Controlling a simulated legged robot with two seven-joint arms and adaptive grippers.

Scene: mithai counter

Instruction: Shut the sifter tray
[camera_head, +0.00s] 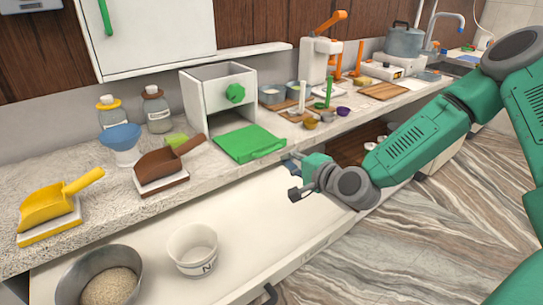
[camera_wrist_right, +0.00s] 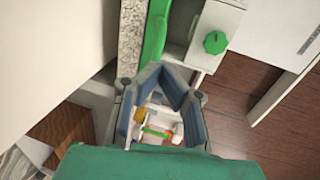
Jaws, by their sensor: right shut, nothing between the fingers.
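The sifter (camera_head: 217,95) is a white open-topped box with a green knob (camera_head: 235,93) on its front, standing on the counter. Its flat green tray (camera_head: 250,144) sticks out from the lower front, pulled out. The wrist view shows the tray (camera_wrist_right: 157,28) edge-on beside the sifter (camera_wrist_right: 213,22). My right gripper (camera_head: 294,177) is in front and to the right of the tray, apart from it, past the counter's front edge. It is shut and empty; its fingers (camera_wrist_right: 160,68) meet in the wrist view. My left gripper is out of view.
An open white drawer (camera_head: 275,210) juts out below the counter, holding a white tub (camera_head: 193,249) and a grey bowl of grain (camera_head: 111,287). A brown scoop (camera_head: 166,165) sits left of the tray. Wooden boards (camera_head: 382,91) and small cups lie to the right.

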